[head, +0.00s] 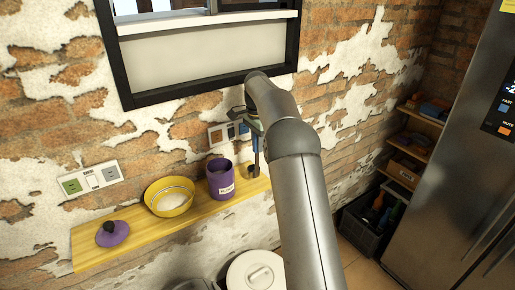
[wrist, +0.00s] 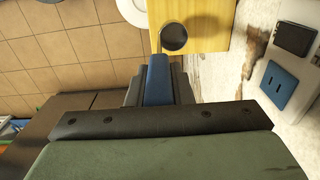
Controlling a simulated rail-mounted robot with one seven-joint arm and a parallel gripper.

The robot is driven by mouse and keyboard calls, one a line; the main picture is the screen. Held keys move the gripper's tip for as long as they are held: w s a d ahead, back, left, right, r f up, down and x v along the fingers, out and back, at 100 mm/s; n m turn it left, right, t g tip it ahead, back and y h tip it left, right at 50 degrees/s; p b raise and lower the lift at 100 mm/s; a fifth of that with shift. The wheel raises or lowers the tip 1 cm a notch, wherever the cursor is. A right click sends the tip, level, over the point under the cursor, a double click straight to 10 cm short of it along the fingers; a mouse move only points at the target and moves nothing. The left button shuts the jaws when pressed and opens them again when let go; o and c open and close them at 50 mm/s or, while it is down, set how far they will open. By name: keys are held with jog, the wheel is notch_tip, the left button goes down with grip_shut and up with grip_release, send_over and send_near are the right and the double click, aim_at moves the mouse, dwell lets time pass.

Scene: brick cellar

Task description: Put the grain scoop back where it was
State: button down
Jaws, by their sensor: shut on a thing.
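My gripper (head: 254,127) is shut on the blue handle of the grain scoop (head: 255,143), also seen in the wrist view (wrist: 157,78). The scoop hangs upright, its small dark round bowl at the bottom, at the right end of the yellow wooden shelf (head: 140,237). I cannot tell whether the bowl touches the shelf. An open purple canister (head: 221,182) with a pale label stands just left of the scoop. Its inside is mostly hidden. A purple lid with a black knob (head: 113,234) lies at the shelf's left end.
A yellow bowl (head: 168,208) with pale contents stands between lid and canister. Wall sockets (head: 92,180) are above the shelf, with more behind my gripper (head: 216,135). A white round lidded container (head: 255,272) stands below. A window is above; a steel fridge (head: 455,170) is right.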

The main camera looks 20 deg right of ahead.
jog(key=shift+w+f, duration=0.2)
jog(key=shift+f, duration=1.65)
jog(key=shift+f, duration=0.1)
jog(key=c, duration=1.3)
grip_release()
